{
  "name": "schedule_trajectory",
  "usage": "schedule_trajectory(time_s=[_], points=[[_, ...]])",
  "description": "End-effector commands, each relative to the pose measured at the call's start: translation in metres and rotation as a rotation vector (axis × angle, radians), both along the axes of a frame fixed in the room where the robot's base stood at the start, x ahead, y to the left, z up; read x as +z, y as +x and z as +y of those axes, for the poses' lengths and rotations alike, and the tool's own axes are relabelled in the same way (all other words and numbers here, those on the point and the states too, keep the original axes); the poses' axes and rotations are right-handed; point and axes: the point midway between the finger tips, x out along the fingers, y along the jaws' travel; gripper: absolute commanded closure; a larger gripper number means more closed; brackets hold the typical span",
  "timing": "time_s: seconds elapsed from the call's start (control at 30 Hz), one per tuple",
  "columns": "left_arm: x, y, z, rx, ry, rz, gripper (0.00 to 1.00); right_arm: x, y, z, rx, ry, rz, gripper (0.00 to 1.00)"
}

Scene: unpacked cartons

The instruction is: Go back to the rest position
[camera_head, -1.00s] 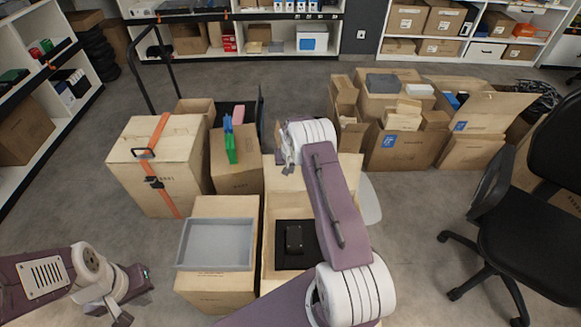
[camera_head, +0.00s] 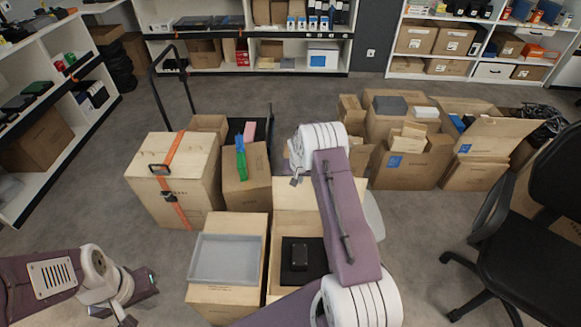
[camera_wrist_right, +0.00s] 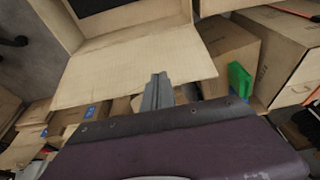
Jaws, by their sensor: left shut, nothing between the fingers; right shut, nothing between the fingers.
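My left gripper (camera_head: 143,288) is at the lower left of the head view, over the floor and left of the carton with the grey tray. It is shut and empty. My right arm reaches up through the middle of the head view, over the open carton. My right gripper (camera_head: 296,176) shows only partly beside the wrist there. In the right wrist view its fingers (camera_wrist_right: 157,92) are together with nothing between them, in front of an open carton flap (camera_wrist_right: 120,75).
A grey tray (camera_head: 226,259) sits on a carton. Beside it an open carton (camera_head: 282,209) holds a black device (camera_head: 299,257). A strapped carton (camera_head: 150,190) and a carton with a green item (camera_head: 241,160) stand behind. A black chair (camera_head: 530,215) is right.

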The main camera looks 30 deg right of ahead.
Motion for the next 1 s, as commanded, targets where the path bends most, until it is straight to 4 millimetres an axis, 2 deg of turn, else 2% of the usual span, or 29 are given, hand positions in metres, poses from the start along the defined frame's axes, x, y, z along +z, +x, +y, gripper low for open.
schedule_trajectory(time_s=[0.17, 0.27, 0.37, 0.4, 0.47, 0.53, 0.6, 0.67, 0.7, 0.77, 0.8, 0.9, 1.0], points=[[0.001, 0.0, 0.0, 0.0, 0.0, 0.0, 1.0, 0.001, 0.0, 0.0, 0.001, 0.0, 0.0, 1.0], [0.008, 0.0, 0.0, 0.0, 0.0, 0.0, 1.0, 0.018, 0.009, 0.008, 0.019, -0.005, -0.019, 1.0], [0.019, 0.0, 0.0, 0.0, 0.0, 0.0, 1.0, 0.068, 0.032, 0.019, 0.049, -0.025, -0.087, 1.0], [0.026, 0.0, 0.0, 0.0, 0.0, 0.0, 1.0, 0.097, 0.039, 0.028, 0.069, -0.031, -0.116, 1.0], [0.035, 0.0, 0.0, 0.0, 0.0, 0.0, 1.0, 0.14, 0.042, 0.046, 0.097, -0.035, -0.149, 1.0], [0.046, 0.0, 0.0, 0.0, 0.0, 0.0, 1.0, 0.185, 0.033, 0.069, 0.129, -0.03, -0.171, 1.0], [0.057, 0.0, 0.0, 0.0, 0.0, 0.0, 1.0, 0.224, 0.013, 0.095, 0.166, -0.02, -0.175, 1.0], [0.066, 0.0, 0.0, 0.0, 0.0, 0.0, 1.0, 0.251, -0.012, 0.115, 0.203, -0.011, -0.17, 1.0], [0.071, 0.0, 0.0, 0.0, 0.0, 0.0, 1.0, 0.265, -0.032, 0.128, 0.23, -0.005, -0.158, 1.0], [0.079, 0.0, 0.0, 0.0, 0.0, 0.0, 1.0, 0.282, -0.067, 0.145, 0.271, 0.007, -0.133, 1.0], [0.084, 0.0, 0.0, 0.0, 0.0, 0.0, 1.0, 0.289, -0.094, 0.155, 0.298, 0.014, -0.111, 1.0], [0.09, 0.0, 0.0, 0.0, 0.0, 0.0, 1.0, 0.288, -0.161, 0.171, 0.362, 0.032, -0.034, 1.0], [0.089, 0.0, 0.0, 0.0, 0.0, 0.0, 1.0, 0.269, -0.218, 0.176, 0.402, 0.052, 0.057, 1.0]])
